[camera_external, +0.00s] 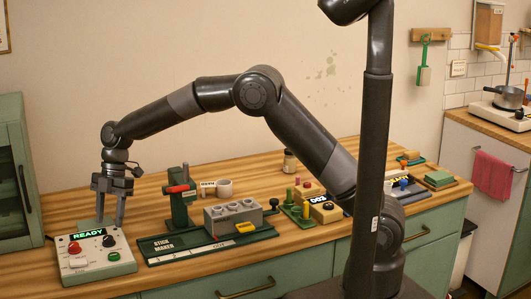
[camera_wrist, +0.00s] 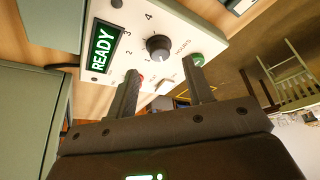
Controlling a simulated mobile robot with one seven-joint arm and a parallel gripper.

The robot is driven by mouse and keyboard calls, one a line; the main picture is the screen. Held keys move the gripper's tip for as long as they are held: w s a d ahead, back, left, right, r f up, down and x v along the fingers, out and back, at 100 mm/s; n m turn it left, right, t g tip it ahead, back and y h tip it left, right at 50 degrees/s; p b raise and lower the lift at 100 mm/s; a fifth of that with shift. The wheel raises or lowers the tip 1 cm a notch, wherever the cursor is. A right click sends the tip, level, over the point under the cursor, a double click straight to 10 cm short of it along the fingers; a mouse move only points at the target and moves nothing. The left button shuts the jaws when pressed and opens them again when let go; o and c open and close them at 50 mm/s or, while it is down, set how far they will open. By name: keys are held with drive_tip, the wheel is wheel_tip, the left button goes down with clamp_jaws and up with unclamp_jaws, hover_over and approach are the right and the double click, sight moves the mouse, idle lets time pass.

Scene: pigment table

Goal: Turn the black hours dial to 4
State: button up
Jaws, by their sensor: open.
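The black hours dial (camera_wrist: 158,46) is a round knob on the pale control box (camera_external: 124,269), with the numerals 1 to 4 printed around it in the wrist view. It also shows near the box's upper right in the external view (camera_external: 109,241). I cannot clearly tell which numeral its pointer faces. My gripper (camera_external: 110,222) points down over the back of the box. In the wrist view my gripper (camera_wrist: 160,68) is open and empty, its fingertips spread to either side below the dial. They appear apart from it.
The box has a lit READY screen (camera_external: 88,233), a red knob (camera_external: 74,248), a white switch (camera_external: 78,262) and a green button (camera_external: 113,256). A stick maker board (camera_external: 172,249) stands close on the right. A green cabinet (camera_external: 14,180) stands at left.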

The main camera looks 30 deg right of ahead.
sight(108, 236)
drive_tip(key=shift+x, duration=2.15)
drive_tip(key=shift+w, duration=0.1)
drive_tip(key=shift+c, duration=0.2)
drive_tip(key=c, duration=0.9)
